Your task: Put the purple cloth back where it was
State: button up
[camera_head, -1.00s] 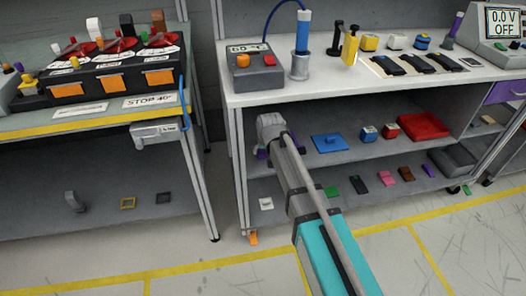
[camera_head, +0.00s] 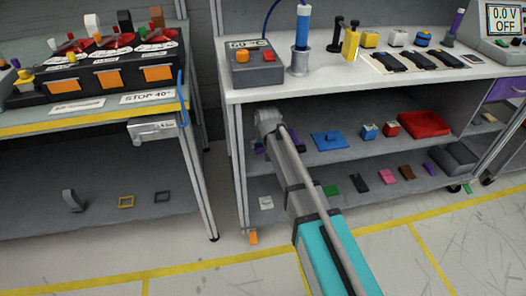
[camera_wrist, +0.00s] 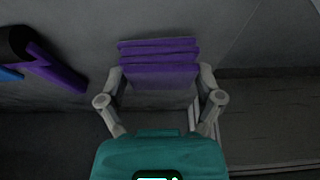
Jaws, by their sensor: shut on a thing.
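The purple cloth (camera_wrist: 158,57) shows in the wrist view as a folded, layered stack. My gripper (camera_wrist: 160,82) is shut on it, with one finger at each side. A grey surface lies behind the cloth; I cannot tell whether the cloth touches it. In the head view my arm reaches into the upper shelf (camera_head: 362,150) of the right bench. My gripper's fingers are hidden there behind my own wrist and arm, with only small purple patches beside them.
A purple piece with a dark end (camera_wrist: 55,68) lies to the left in the wrist view. On the upper shelf, a blue plate (camera_head: 328,141), small blocks and a red tray (camera_head: 424,123) are to the right. The bench's left leg (camera_head: 239,170) stands close to my arm.

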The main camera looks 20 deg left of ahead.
aim_at(263, 146)
jog(key=shift+f+b, duration=0.65)
jog(key=shift+f, duration=0.3)
jog(key=shift+f, duration=0.15)
jog(key=o, duration=0.8)
jog(key=shift+c, duration=0.2)
jog(key=p+v, duration=0.5)
jog(key=shift+r, duration=0.35)
jog(key=s+d, duration=0.6)
jog(key=s, duration=0.4)
jog(key=shift+s+d+f, duration=0.1)
jog(key=shift+d+f, duration=0.05)
